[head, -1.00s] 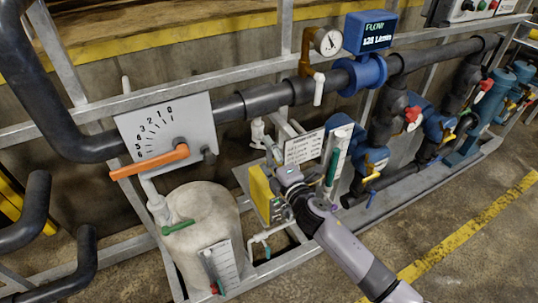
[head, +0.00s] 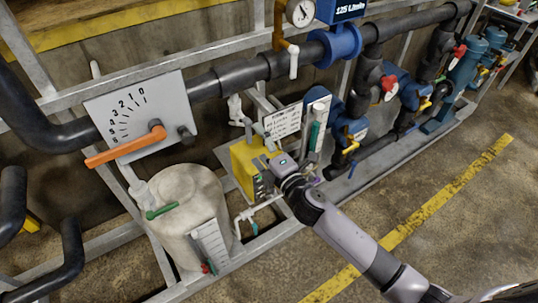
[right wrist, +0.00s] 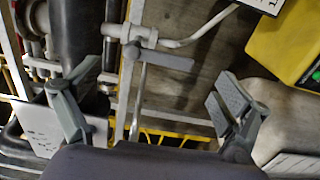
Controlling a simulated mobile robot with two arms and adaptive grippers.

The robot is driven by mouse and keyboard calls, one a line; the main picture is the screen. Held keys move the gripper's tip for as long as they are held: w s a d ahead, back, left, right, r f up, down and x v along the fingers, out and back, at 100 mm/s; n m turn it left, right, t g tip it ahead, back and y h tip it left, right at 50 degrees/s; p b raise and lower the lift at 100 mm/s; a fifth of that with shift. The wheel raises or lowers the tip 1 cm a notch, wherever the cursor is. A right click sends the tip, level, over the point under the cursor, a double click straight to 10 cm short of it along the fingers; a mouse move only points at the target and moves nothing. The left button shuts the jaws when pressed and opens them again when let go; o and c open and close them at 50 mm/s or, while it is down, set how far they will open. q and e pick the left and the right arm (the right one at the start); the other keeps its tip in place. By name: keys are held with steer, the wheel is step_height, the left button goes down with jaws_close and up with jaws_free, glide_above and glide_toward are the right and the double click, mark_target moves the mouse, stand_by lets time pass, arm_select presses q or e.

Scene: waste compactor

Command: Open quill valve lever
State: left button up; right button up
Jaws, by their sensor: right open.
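A grey lever (right wrist: 165,60) on a white pipe valve (right wrist: 130,34) lies between my open fingers in the right wrist view, apart from both. No readable label names it as the quill valve. In the head view, a white valve (head: 236,110) stands behind the yellow box. My right gripper (right wrist: 155,88) is open and empty; in the head view its wrist (head: 285,167) is in front of the yellow box, and its fingertips are hard to make out. My left gripper is not in view.
A yellow box (head: 245,158), a white sign (head: 282,122) and a flow tube (head: 315,118) crowd the right gripper. An orange lever (head: 125,146) on a numbered plate (head: 110,103) and a beige tank (head: 190,200) stand to the left. The floor at right is clear.

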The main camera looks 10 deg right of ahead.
steer(key=v, duration=0.6)
steer(key=shift+s, duration=0.15)
steer(key=s+d+f+m+g+h, duration=0.2)
steer(key=s+d+f+m, duration=0.1)
steer(key=f, duration=0.8)
steer(key=s+d+f+m+g+h, duration=0.1)
steer(key=s+d+f+m+g, duration=0.25)
steer(key=f, duration=0.85)
steer(key=s+d+f+m+g+h, duration=0.2)
steer(key=s+d+f+m, duration=0.15)
steer(key=f, duration=0.75)
steer(key=s+d+f+m+g+h, duration=0.15)
steer(key=s+f+m+g, duration=0.3)
steer(key=s+f, duration=0.95)
steer(key=s+f+m+g, duration=0.2)
steer(key=s+f, duration=0.1)
steer(key=s, duration=0.7)
steer(key=s+f+m+g, duration=0.2)
steer(key=s+f+m, duration=0.1)
steer(key=s, duration=0.8)
steer(key=shift+s, duration=0.3)
steer(key=shift+d, duration=0.1)
